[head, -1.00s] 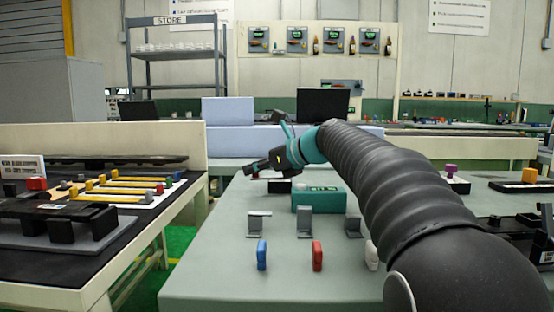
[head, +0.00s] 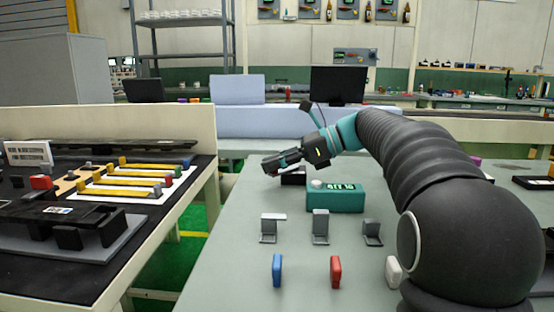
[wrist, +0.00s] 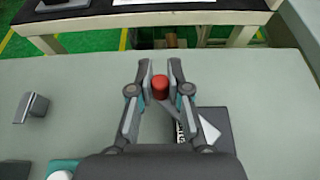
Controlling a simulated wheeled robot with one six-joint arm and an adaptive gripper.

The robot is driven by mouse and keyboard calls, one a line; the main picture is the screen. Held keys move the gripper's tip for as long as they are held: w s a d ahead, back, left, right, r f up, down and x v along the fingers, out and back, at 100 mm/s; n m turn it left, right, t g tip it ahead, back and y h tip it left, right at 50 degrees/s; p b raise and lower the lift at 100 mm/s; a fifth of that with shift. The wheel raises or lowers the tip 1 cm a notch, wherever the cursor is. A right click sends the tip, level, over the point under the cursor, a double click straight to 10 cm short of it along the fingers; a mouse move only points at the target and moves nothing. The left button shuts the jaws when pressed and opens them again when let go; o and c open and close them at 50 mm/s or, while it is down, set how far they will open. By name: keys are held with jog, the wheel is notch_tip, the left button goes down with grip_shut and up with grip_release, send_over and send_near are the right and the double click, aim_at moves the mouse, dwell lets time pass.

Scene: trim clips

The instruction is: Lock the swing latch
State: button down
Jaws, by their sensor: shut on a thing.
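The swing latch shows in the wrist view as a red knob (wrist: 160,87) beside a dark base plate (wrist: 216,124) with a white triangular mark and partly hidden lettering. My gripper (wrist: 160,78) is shut on the red knob, with one finger on each side of it. In the head view my gripper (head: 272,166) is low over the table, at the far left of a black block (head: 293,178), likely the latch base. The knob cannot be made out there.
Several grey metal brackets (head: 320,226) and blue (head: 277,270), red (head: 335,270) and white (head: 393,270) pieces stand nearer. Another bench (head: 110,290) is on the left, across a gap.

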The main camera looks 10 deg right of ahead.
dwell(0.3)
jog(key=c, duration=1.1)
grip_release()
jog(key=v, duration=1.2)
jog(key=shift+w+r, duration=0.1)
